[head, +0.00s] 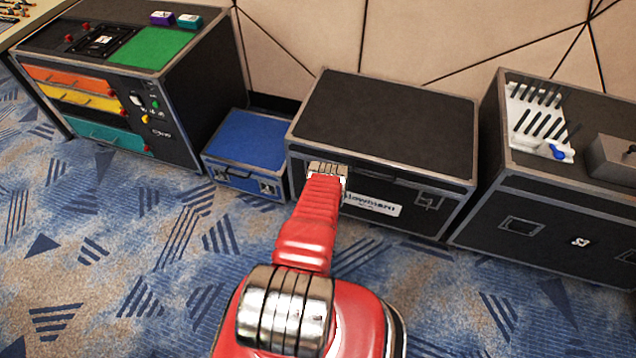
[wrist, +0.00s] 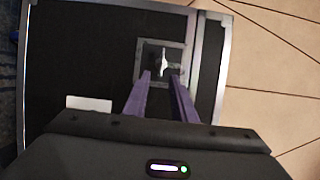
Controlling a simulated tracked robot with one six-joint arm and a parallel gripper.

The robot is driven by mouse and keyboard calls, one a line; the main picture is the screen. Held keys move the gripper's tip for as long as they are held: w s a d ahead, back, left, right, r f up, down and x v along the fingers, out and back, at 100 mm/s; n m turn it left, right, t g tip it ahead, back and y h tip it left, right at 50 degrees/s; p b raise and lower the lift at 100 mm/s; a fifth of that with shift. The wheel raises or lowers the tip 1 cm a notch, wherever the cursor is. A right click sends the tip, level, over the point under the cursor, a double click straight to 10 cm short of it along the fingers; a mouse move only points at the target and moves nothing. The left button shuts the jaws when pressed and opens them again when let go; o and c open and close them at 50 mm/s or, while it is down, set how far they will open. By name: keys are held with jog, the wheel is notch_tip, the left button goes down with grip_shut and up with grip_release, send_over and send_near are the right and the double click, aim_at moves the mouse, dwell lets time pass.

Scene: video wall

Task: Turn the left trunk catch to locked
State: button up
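The trunk (head: 385,115) is a black case with grey metal edges, its lid closed, against the wall in the middle of the head view. It also shows turned on its side in the wrist view (wrist: 95,60). Its left catch (wrist: 163,58) is a recessed square metal plate with a small pale lever. In the head view my arm hides this catch. My gripper (wrist: 160,77) has two purple fingers, parted and empty, pointing at the catch with the lever lying between the fingertip lines. I cannot tell whether they touch it.
The trunk's right catch (head: 428,201) and a white label (head: 371,203) are on the same front. A small blue case (head: 247,140) stands left, a drawer cabinet (head: 180,95) farther left, and another black case (head: 540,225) close on the right. Patterned carpet in front is clear.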

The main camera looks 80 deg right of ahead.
jog(key=v, duration=0.8)
jog(key=shift+s, duration=0.1)
dwell(0.5)
